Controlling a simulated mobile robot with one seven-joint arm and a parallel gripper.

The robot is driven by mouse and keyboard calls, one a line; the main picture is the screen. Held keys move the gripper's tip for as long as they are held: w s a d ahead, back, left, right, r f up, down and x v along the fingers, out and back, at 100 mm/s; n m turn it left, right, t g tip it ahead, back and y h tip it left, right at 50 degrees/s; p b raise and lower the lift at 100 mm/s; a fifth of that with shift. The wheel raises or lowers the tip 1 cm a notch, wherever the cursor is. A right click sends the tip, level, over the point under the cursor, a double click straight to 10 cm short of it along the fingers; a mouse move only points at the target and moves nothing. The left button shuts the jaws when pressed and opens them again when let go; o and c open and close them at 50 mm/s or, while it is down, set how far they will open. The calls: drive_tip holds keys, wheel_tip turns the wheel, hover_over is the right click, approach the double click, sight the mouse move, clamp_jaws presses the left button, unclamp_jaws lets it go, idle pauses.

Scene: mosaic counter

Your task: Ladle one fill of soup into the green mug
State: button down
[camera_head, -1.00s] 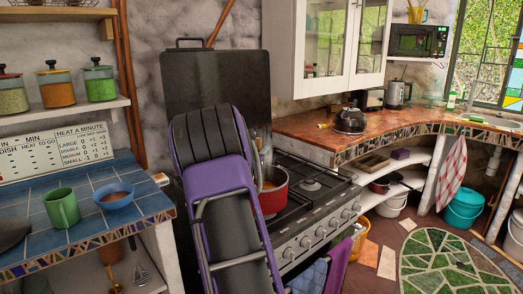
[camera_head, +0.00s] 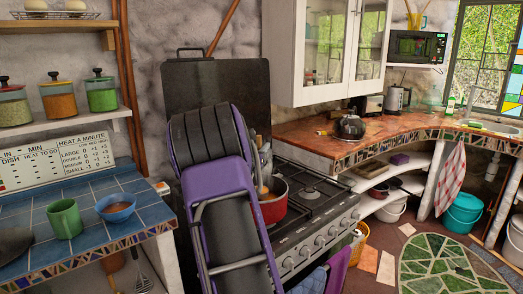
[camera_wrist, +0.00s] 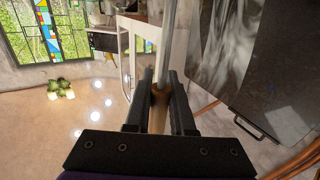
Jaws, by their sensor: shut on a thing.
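The green mug (camera_head: 64,218) stands upright on the blue tiled counter at the left. The red pot (camera_head: 272,208) sits on the stove, partly hidden behind my arm. A tan piece, perhaps the ladle's end or handle, shows at the pot's mouth. In the wrist view my gripper (camera_wrist: 161,84) is shut on a slim handle with a tan part, which I take to be the ladle (camera_wrist: 158,117). The ladle's bowl is not clearly visible, so I cannot tell whether it holds soup. My gripper is mostly hidden behind my arm in the head view.
A blue bowl (camera_head: 116,207) with brownish contents stands right of the mug on the tiled counter (camera_head: 32,243). The stove (camera_head: 318,207) lies right of my arm. A dark upright panel (camera_head: 215,82) stands behind it. A jar shelf (camera_head: 62,127) hangs above the counter.

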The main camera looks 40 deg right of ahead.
wheel_tip(320, 180, up, 7)
drive_tip(key=p, duration=0.4)
drive_tip(key=shift+r+p, duration=0.2)
drive_tip(key=shift+p, duration=0.2)
drive_tip(key=w+a+r+n+t+y+p, duration=0.1)
drive_tip(key=w+a+r+t, duration=0.1)
drive_tip(key=w+a, duration=1)
drive_tip(key=w+a+r+n+t+y+p, duration=0.1)
drive_tip(key=w+a+r+n+t+y, duration=0.1)
drive_tip(key=w+a, duration=0.95)
drive_tip(key=a+n+t+y+p, duration=0.1)
drive_tip(key=a+n+t+y, duration=0.1)
drive_tip(key=a, duration=3.6)
drive_tip(key=shift+s+a+f+n+t+y, duration=0.3)
drive_tip(key=shift+s+n+y, duration=0.15)
drive_tip(key=shift+y, duration=0.35)
drive_tip(key=shift+d, duration=0.15)
